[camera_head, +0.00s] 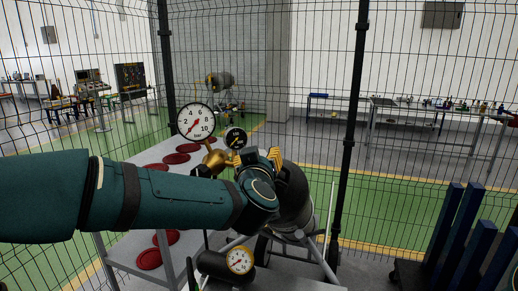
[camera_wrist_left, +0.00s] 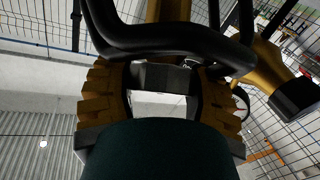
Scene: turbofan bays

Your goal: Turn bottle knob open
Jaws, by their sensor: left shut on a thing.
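The bottle (camera_head: 296,205) is a dark grey cylinder on a wheeled frame, partly behind my left arm. A brass regulator (camera_head: 216,160) with a large white gauge (camera_head: 196,121) and a smaller black gauge (camera_head: 236,138) sits at its top. My left gripper (camera_head: 258,157) is at the top of the bottle, with its yellow finger pads around the knob. In the left wrist view, the black curved rim of the knob (camera_wrist_left: 150,42) crosses the gripper's yellow pads (camera_wrist_left: 160,90), which are shut on it. The exact contact is hidden. My right gripper is not in view.
A grey table (camera_head: 150,157) with red discs stands behind my left arm. Another gauge (camera_head: 239,260) is low in front of the bottle. A wire mesh fence with a black post (camera_head: 348,130) closes off the back. Blue upright bars (camera_head: 465,232) stand at the right.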

